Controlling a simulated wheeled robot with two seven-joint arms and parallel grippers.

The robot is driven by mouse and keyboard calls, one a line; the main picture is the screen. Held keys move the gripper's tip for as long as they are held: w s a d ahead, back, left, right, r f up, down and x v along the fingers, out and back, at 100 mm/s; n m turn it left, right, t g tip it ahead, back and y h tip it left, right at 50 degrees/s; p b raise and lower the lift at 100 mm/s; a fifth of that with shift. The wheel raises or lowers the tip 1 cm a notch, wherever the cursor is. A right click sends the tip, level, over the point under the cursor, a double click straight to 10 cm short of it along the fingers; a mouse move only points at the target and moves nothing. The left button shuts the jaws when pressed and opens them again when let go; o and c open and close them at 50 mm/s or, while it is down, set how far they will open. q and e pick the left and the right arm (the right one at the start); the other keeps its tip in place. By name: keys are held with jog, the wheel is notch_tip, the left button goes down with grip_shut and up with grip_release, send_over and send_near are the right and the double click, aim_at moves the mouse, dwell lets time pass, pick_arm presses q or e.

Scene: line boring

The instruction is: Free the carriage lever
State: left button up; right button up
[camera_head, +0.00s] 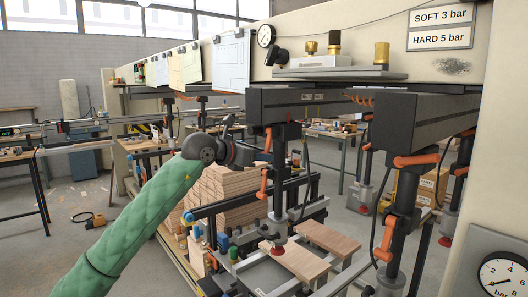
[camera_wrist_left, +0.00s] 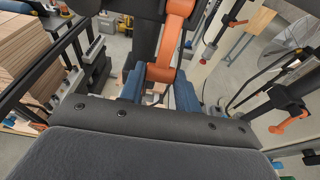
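An orange lever (camera_head: 268,139) is on the dark vertical column (camera_head: 280,170) under the near carriage housing. It also shows in the left wrist view (camera_wrist_left: 172,45), running down from the top middle. My left gripper (camera_head: 264,156), at the end of the green-sleeved arm, is at this lever. In the wrist view its two blue fingers (camera_wrist_left: 160,86) stand on either side of the lever's lower end, with no clear gap, and appear shut on it. A second orange handle (camera_head: 263,184) sits lower on the same column. My right gripper is in neither view.
Another column with orange levers (camera_head: 414,161) stands to the right. Wooden boards (camera_head: 294,258) lie below on the frame, and a stack of boards (camera_head: 225,190) is behind my gripper. Dark carriage housings (camera_head: 310,106) overhang the work area. A gauge (camera_head: 503,277) is at lower right.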

pick_arm(q)
jog(key=c, duration=0.3)
